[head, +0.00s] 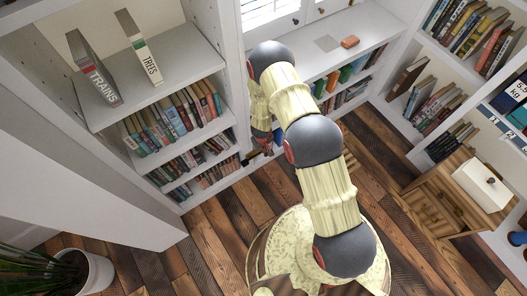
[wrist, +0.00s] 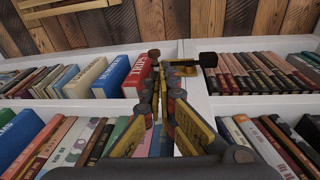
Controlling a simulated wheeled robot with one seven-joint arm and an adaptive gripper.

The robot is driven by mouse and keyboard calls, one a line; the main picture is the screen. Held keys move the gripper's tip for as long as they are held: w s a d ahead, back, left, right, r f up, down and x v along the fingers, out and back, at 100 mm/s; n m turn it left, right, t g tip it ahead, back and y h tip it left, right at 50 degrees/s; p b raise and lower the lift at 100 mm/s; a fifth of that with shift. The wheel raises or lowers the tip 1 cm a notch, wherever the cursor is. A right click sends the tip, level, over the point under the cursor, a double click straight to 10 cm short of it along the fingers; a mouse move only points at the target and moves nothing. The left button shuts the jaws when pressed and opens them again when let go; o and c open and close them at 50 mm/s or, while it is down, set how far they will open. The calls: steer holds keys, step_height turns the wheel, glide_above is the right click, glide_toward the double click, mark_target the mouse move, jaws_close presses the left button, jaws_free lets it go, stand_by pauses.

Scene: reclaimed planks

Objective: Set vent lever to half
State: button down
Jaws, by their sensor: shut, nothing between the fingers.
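A small black block-shaped handle (wrist: 208,59) stands out at the upright between two bookshelf bays in the wrist view; it may be the vent lever, but no label or scale is readable. In the head view a dark bar (head: 252,155) shows at the bookshelf's edge, low beside my gripper (head: 263,138). My gripper (wrist: 168,68) in the wrist view has yellow and dark fingers, shut with nothing between them. Its tips are just left of the black handle; whether they touch it I cannot tell. My arm hides part of the area in the head view.
Book-filled shelves (head: 180,125) stand close on the left, with more shelves behind and at the right. A wooden cabinet (head: 455,195) with a white box (head: 483,187) stands right. A potted plant (head: 85,272) is at lower left. The plank floor (head: 215,225) is clear between them.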

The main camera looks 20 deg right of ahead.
steer(key=n+b, duration=0.1)
steer(key=b, duration=0.5)
glide_toward(266, 155)
steer(key=f, duration=0.3)
steer(key=w+f, duration=0.1)
steer(key=f, duration=0.2)
steer(key=shift+w+d+f, duration=0.15)
steer(key=shift+d+f, duration=0.05)
steer(key=shift+f, duration=0.15)
